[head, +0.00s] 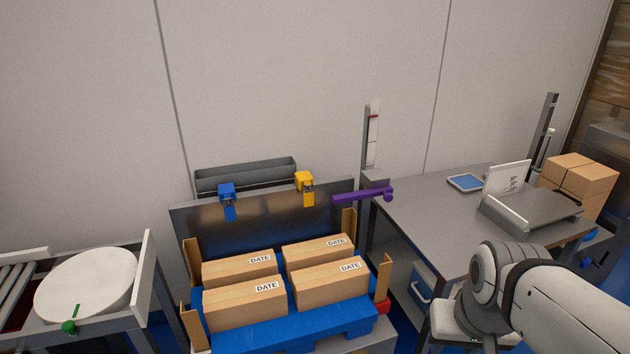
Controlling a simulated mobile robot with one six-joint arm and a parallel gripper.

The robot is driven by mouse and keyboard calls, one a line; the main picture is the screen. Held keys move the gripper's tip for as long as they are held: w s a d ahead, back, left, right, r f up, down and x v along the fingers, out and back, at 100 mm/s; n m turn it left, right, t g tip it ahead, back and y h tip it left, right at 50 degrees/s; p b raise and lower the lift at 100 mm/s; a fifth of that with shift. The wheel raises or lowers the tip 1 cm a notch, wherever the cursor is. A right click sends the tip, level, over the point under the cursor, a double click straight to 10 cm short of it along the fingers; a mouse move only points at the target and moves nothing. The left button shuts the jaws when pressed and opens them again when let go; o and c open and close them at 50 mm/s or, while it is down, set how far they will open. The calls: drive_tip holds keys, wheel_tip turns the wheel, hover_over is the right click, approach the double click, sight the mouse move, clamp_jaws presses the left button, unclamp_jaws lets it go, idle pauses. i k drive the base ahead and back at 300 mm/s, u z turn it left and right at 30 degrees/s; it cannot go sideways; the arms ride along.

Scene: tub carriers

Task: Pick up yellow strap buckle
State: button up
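The yellow strap buckle (305,183) hangs at the top edge of an upright dark metal panel (262,228), right of a similar blue buckle (228,194). A short yellow tongue hangs below its body. My arm reaches in from the lower right, well to the right of the buckle and nearer the camera. The fingers of my gripper do not show, so I cannot see whether it is open or shut.
Several cartons marked DATE (326,284) stand on a blue pallet (290,328) before the panel, with brown corner posts around them. A purple arm (362,194) juts out right of the buckle. A grey table (425,216) is at right, a round white disc (86,284) at left.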

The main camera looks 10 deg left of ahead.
sight(308, 198)
drive_tip(key=i, duration=1)
drive_tip(key=u, duration=0.05)
